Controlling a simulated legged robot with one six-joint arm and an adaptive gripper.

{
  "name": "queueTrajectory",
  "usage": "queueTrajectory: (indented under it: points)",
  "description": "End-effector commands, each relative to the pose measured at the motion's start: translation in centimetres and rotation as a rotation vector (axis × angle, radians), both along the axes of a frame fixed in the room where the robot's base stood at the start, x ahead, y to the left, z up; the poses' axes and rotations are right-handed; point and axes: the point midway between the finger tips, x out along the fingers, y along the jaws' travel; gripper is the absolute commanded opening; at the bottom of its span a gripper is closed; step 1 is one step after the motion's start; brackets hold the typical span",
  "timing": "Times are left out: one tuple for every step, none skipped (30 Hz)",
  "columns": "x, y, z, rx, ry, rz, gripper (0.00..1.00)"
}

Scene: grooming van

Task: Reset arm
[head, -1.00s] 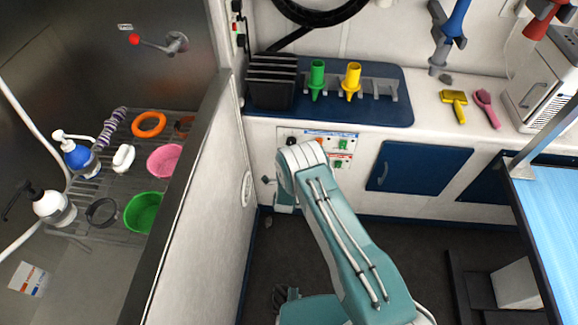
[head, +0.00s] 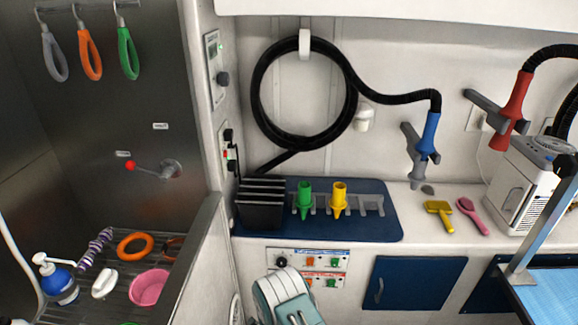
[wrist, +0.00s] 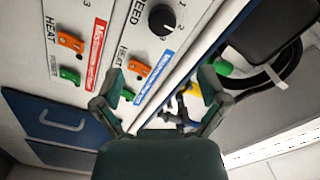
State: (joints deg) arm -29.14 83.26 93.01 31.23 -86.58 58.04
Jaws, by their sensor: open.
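My gripper (wrist: 168,100) shows in the wrist view with its two green-tipped fingers spread apart and nothing between them. Behind it is the control panel (wrist: 120,45), with a black speed knob (wrist: 163,20) and orange and green switches. In the head view my teal and white arm (head: 284,297) rises at the bottom middle, in front of the same panel (head: 330,264) under the counter. The gripper itself cannot be made out in the head view.
The counter holds a blue mat (head: 390,225) with a green nozzle (head: 304,200) and a yellow nozzle (head: 339,198). A yellow brush (head: 439,213) and a pink brush (head: 471,214) lie to the right. A steel tub with bottles and bowls stands at left; a blue table (head: 550,295) at lower right.

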Motion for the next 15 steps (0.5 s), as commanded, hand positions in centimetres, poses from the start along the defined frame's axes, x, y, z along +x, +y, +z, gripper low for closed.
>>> queueTrajectory:
  points:
    - [0.4,0.0,0.5,0.000,0.004,0.000,0.93]
    - [0.7,0.1,1.0,-0.001,0.009,0.000,0.93]
    - [1.3,0.1,1.9,-0.003,0.021,0.002,0.93]
    - [1.9,0.1,2.7,-0.006,0.031,0.003,0.93]
    - [2.4,0.1,3.6,-0.009,0.046,0.005,0.93]
    - [3.2,0.2,5.0,-0.017,0.066,0.009,0.93]
    - [3.7,0.1,6.0,-0.022,0.084,0.014,0.93]
    - [4.2,0.1,7.0,-0.029,0.102,0.019,0.93]
    - [4.8,0.0,8.4,-0.038,0.125,0.027,0.93]
    - [5.2,-0.1,9.4,-0.046,0.142,0.032,0.93]
    - [5.6,-0.2,10.4,-0.053,0.159,0.039,0.93]
    - [6.0,-0.3,11.8,-0.063,0.181,0.048,0.93]
    - [6.2,-0.4,12.8,-0.072,0.197,0.056,0.93]
    - [6.4,-0.6,13.9,-0.081,0.213,0.063,0.93]
    - [6.7,-0.8,15.3,-0.093,0.233,0.073,0.93]
